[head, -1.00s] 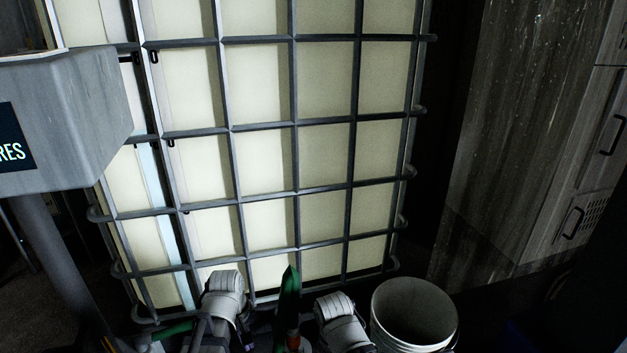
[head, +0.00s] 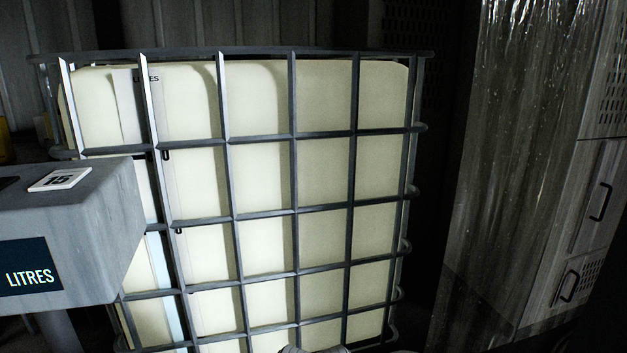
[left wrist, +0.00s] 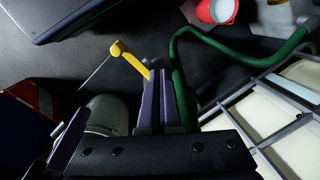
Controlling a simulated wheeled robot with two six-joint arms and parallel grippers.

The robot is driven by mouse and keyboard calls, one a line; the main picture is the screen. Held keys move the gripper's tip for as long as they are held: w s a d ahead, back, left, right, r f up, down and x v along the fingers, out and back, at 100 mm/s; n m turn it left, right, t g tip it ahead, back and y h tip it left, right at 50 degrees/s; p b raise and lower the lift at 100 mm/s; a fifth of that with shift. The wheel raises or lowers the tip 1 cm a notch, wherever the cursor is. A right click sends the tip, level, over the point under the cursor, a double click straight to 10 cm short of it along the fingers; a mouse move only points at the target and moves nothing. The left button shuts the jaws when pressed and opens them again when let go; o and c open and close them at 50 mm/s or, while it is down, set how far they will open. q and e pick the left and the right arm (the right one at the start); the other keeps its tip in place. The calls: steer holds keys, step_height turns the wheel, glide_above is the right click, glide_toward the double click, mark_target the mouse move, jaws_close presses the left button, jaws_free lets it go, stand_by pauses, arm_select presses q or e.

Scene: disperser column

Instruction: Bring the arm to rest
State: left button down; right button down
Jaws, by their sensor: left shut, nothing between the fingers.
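My left gripper (left wrist: 162,78) shows in the left wrist view with its purple fingers together, shut and empty. It points up the picture over a dark floor, near a yellow lever (left wrist: 130,60) and a green hose (left wrist: 215,42). The wrist picture does not settle whether the fingers touch the lever. In the head view neither gripper shows. Only a pale rounded sliver (head: 315,349), perhaps part of my arm, shows at the bottom edge. My right gripper is not in view.
A caged pale tank (head: 325,165) fills the head view's middle; its cage (left wrist: 255,85) is at the wrist view's right. A grey column head (head: 75,230) marked LITRES stands left. Plastic strips (head: 520,150) and cabinets (head: 595,200) stand right. A red container (left wrist: 215,10) is at the wrist view's top.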

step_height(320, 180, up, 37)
steer(key=p, duration=3.5)
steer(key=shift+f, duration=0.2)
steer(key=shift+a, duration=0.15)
